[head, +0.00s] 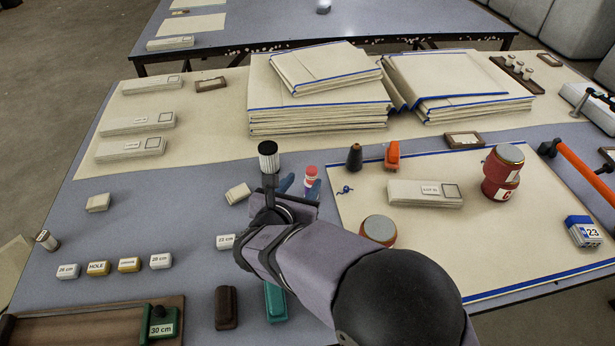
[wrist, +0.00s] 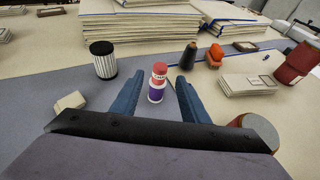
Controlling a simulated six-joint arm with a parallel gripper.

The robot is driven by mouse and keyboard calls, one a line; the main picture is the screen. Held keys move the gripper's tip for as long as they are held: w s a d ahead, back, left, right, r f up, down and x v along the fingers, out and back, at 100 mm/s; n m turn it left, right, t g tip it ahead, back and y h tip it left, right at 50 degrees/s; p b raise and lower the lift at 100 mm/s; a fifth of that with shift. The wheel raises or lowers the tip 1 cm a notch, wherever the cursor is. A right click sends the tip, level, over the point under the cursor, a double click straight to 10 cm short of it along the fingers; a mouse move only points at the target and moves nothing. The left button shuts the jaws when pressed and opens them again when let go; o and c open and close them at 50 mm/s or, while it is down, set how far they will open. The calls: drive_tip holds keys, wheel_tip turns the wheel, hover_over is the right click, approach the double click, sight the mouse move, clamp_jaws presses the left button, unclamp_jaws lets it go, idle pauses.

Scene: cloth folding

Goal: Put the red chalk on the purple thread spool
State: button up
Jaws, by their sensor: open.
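The red chalk (head: 311,171), a short red piece with a pale label band, appears to rest upright on top of the purple thread spool (head: 310,184). In the wrist view the red chalk (wrist: 159,72) sits directly above the purple and white spool (wrist: 156,93), slightly offset to the right. My gripper (wrist: 158,76) is open. Its two blue fingers stand to the left and right of the stack, with clear gaps on both sides. In the head view my gripper (head: 300,185) partly hides the spool.
A black-capped striped cylinder (wrist: 104,62) and a pale block (wrist: 70,102) stand to the left. A dark cone (head: 354,157), an orange item (head: 392,154) and a red tin with a grey lid (head: 379,230) stand to the right. Folded cloth stacks (head: 318,118) lie behind.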

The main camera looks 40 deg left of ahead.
drive_tip(key=shift+v, duration=1.8)
drive_tip(key=w+d+r+m+g+h+p, duration=0.1)
drive_tip(key=w+d+m+h+p, duration=0.2)
drive_tip(key=d, duration=0.5)
drive_tip(key=w+d+m+g+h+p, duration=0.1)
drive_tip(key=w+d+m+g+h, duration=0.15)
drive_tip(key=d+m, duration=0.4)
drive_tip(key=w+d+r+m+g+h+p, duration=0.1)
drive_tip(key=w+d+m+h+p, duration=0.15)
drive_tip(key=d, duration=0.75)
drive_tip(key=s+d+r+m+g+p, duration=0.1)
drive_tip(key=s+d+m+g+p, duration=0.1)
drive_tip(key=d+m, duration=0.4)
drive_tip(key=s+d+m+g+p, duration=0.2)
drive_tip(key=d+m+g, duration=0.15)
drive_tip(key=d, duration=0.55)
drive_tip(key=s+d+r+m+g+y+p, duration=0.1)
drive_tip(key=s+d+r+m+y+p, duration=0.1)
drive_tip(key=s+m, duration=0.3)
drive_tip(key=s+d+r+m+g+y+p, duration=0.1)
drive_tip(key=s+d+m+p, duration=0.3)
drive_tip(key=m, duration=0.9)
drive_tip(key=shift+s+d+r+g+y, duration=0.45)
drive_tip(key=shift+s+d+r, duration=0.2)
drive_tip(key=shift+s, duration=0.5)
